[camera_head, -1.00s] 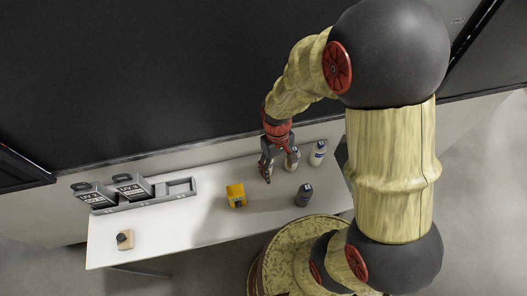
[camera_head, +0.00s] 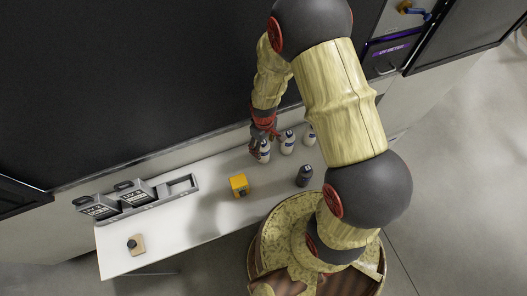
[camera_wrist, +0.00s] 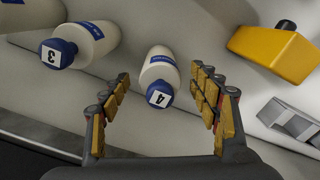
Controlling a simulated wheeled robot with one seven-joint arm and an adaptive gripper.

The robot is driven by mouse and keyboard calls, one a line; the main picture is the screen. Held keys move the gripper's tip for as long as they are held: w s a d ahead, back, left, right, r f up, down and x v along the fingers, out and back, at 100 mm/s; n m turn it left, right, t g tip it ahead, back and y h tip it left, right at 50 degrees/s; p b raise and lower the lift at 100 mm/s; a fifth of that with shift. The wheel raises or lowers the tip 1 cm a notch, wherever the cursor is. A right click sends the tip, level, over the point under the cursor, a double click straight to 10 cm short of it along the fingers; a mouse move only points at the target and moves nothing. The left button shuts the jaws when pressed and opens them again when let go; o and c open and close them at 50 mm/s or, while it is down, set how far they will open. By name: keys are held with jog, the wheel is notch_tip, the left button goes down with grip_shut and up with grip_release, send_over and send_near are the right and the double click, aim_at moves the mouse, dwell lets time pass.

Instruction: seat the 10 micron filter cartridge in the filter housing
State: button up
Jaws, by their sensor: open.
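No thing is readable as a 10 micron cartridge, and I cannot identify the filter housing. Three white bottles with blue caps stand in a row at the table's back right: the left one (camera_head: 264,152), the middle one (camera_head: 288,145) and the right one (camera_head: 309,136). My gripper (camera_head: 261,139) is at the left bottle. In the wrist view, my gripper (camera_wrist: 160,76) is open, with its fingers on both sides of a bottle marked 4 (camera_wrist: 160,67) and gaps showing. The bottle marked 3 (camera_wrist: 85,42) lies outside the left finger.
A yellow block (camera_head: 239,185) stands left of the bottles and a dark bottle (camera_head: 304,176) in front of them. A grey rack (camera_head: 182,184) holds two UV-marked containers and an empty slot. A tan block (camera_head: 136,245) is front left.

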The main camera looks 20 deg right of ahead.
jog(key=shift+w+f, duration=0.1)
jog(key=shift+f, duration=1.55)
jog(key=shift+c, duration=1.2)
jog(key=c, duration=1.1)
jog(key=shift+c, duration=0.2)
